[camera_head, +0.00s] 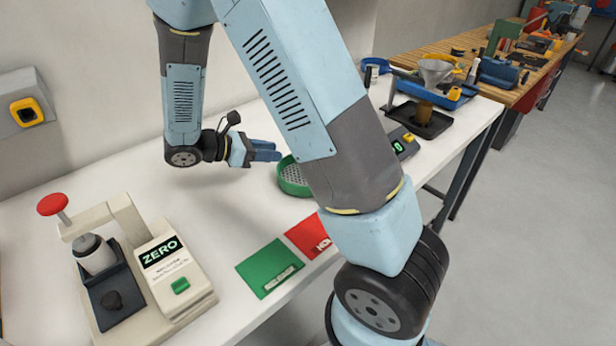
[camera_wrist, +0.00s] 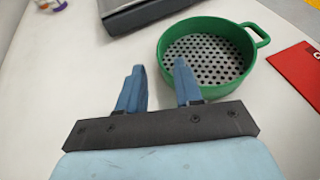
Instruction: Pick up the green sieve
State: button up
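The green sieve (camera_head: 292,180) stands on the white table in the head view, partly hidden behind my arm. In the wrist view the sieve (camera_wrist: 208,58) is a round green bowl with a perforated grey bottom and a loop handle (camera_wrist: 256,34) at its right. My gripper (camera_head: 275,151) is just left of the sieve in the head view. Its two blue fingers (camera_wrist: 160,76) are apart with nothing between them in the wrist view. The right fingertip lies close to the sieve's near left rim; I cannot tell whether it touches.
A press-like device marked ZERO (camera_head: 140,265) stands at the front left. A green card (camera_head: 268,266) and a red card (camera_head: 308,236) lie along the table's front edge. A grey device (camera_wrist: 145,10) sits beyond the sieve. Bare table lies left of my gripper.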

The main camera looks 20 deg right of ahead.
aim_at(291, 164)
jog(key=shift+w+x, duration=0.2)
jog(key=shift+x, duration=3.25)
jog(key=shift+c, duration=0.4)
grip_shut()
